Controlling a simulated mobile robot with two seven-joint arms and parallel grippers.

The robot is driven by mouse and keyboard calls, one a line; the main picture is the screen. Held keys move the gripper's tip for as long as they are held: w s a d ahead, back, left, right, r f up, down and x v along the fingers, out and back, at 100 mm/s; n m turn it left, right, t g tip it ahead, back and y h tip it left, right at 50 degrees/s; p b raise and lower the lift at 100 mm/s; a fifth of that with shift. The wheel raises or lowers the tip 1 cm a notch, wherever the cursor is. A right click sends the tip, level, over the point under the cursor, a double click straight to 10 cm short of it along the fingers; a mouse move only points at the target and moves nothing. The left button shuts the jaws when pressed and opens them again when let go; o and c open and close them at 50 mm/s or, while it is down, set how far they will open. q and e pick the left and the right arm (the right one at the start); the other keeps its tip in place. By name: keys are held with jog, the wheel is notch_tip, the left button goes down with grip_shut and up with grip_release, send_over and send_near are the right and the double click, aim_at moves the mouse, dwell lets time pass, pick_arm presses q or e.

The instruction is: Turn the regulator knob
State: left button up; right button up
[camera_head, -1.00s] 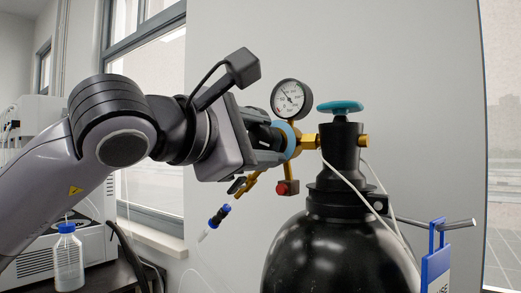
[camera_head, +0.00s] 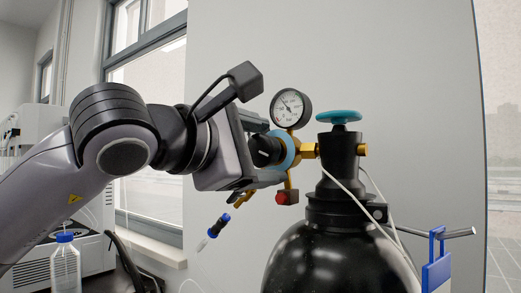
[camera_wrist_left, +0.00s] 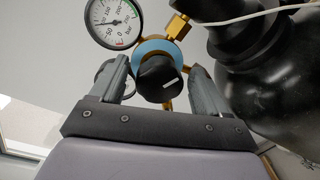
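The regulator knob (camera_head: 265,152) is black and round with a white mark on its face. It sits on the blue ring of the brass regulator (camera_head: 299,150), beside the valve of the black gas cylinder (camera_head: 325,250). In the left wrist view the knob (camera_wrist_left: 160,78) is between the two fingers, with a gap on each side. My left gripper (camera_wrist_left: 161,84) is open around the knob and holds nothing. In the head view the left gripper (camera_head: 268,150) reaches in from the left, one finger above and one below the knob. My right gripper is not in view.
A pressure gauge (camera_head: 290,108) stands close above the knob. A teal valve handwheel (camera_head: 339,116) tops the cylinder. A brass outlet with a red knob (camera_head: 287,197) hangs below. A capped bottle (camera_head: 65,262) stands at lower left.

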pick_arm(q)
jog(key=shift+s+a, duration=0.35)
jog(key=shift+s, duration=0.05)
jog(key=b+v, duration=0.1)
jog(key=v, duration=0.5)
jog(key=shift+b, duration=0.35)
